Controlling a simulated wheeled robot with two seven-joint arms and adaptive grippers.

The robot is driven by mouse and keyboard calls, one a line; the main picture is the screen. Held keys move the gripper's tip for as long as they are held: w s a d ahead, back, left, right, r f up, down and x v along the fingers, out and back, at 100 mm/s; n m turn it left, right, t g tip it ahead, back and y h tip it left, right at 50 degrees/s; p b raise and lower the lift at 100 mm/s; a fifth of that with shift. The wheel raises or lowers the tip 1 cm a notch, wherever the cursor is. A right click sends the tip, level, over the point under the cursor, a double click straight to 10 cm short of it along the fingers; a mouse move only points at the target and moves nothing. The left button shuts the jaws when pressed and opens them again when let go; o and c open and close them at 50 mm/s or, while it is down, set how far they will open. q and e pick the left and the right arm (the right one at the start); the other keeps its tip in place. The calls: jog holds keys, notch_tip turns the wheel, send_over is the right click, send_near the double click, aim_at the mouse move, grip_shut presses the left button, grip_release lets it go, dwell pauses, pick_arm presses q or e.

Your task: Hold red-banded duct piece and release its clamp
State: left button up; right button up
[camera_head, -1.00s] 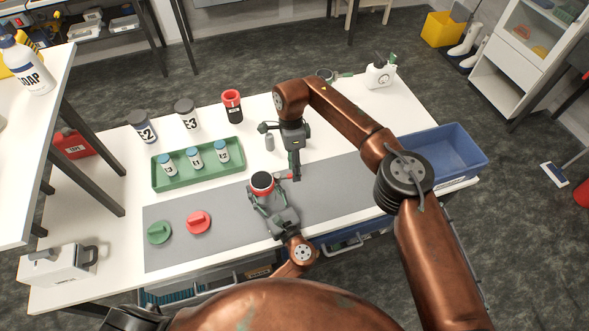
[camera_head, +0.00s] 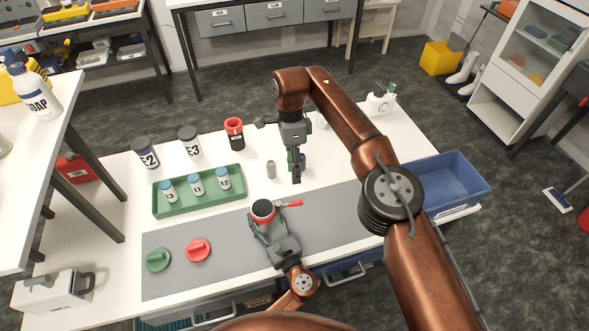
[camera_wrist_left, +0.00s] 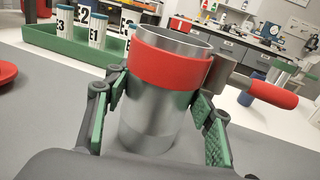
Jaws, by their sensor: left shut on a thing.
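The red-banded duct piece (camera_head: 262,209) is a grey metal cylinder with a red band round its top, upright over the grey mat. My left gripper (camera_head: 268,227) is shut on it, with green-padded fingers on either side below the band in the left wrist view (camera_wrist_left: 155,120). The clamp's red-handled lever (camera_head: 289,204) sticks out to the right from the band; in the left wrist view the handle (camera_wrist_left: 262,92) points away from the cylinder. My right gripper (camera_head: 296,173) is above and behind the lever, apart from it; its finger gap cannot be made out.
A green tray (camera_head: 200,209) with several small labelled bottles lies left of my right gripper. Red (camera_head: 198,250) and green (camera_head: 158,260) knobbed discs lie on the grey mat (camera_head: 335,215). A blue bin (camera_head: 452,185) stands at the right. The mat right of the duct is clear.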

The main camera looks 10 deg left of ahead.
pick_arm(q)
jog(key=o, duration=1.4)
jog(key=shift+o, duration=0.2)
